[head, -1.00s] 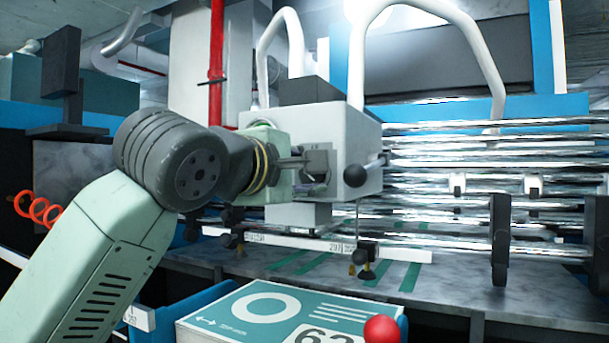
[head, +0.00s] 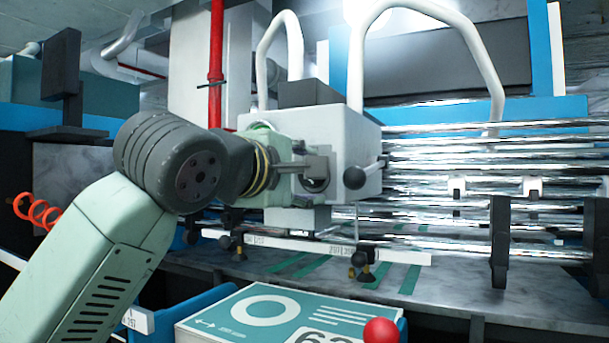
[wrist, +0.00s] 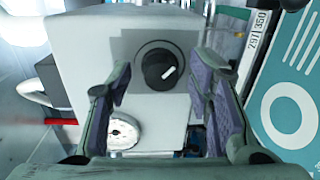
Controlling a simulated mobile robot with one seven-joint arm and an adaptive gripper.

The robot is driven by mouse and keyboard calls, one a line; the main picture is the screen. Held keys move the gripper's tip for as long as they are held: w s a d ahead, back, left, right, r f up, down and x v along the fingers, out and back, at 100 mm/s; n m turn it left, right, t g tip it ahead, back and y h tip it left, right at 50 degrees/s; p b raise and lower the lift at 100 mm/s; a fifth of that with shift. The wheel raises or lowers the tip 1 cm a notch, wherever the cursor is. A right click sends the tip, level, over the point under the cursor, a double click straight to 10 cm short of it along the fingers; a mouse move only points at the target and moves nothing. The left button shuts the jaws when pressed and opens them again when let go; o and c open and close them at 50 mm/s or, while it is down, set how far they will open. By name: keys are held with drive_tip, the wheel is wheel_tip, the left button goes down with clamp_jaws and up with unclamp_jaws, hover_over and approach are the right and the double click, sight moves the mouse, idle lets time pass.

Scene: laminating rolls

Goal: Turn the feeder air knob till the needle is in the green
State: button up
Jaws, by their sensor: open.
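The air knob (wrist: 159,69) is a round black dial with a white pointer line on the pale face of the feeder box (wrist: 90,60). In the wrist view its line slants up to the right. The gauge (wrist: 124,132) is a round white dial below and left of the knob, partly cut off by my finger; its needle and green band are too small to read. My gripper (wrist: 160,80) is open, one finger on each side of the knob, with visible gaps. In the head view my gripper (head: 308,168) is at the box's left face.
A black ball handle (head: 354,177) sticks out of the box's front corner. Shiny rollers (head: 470,185) lie to the right. A green-and-white printed stack (head: 240,312) and a red ball (head: 381,331) are below. White hoses (head: 290,45) loop above.

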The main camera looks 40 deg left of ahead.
drive_tip(key=shift+s, duration=0.1)
drive_tip(key=v, duration=1.1)
drive_tip(key=shift+s, duration=0.4)
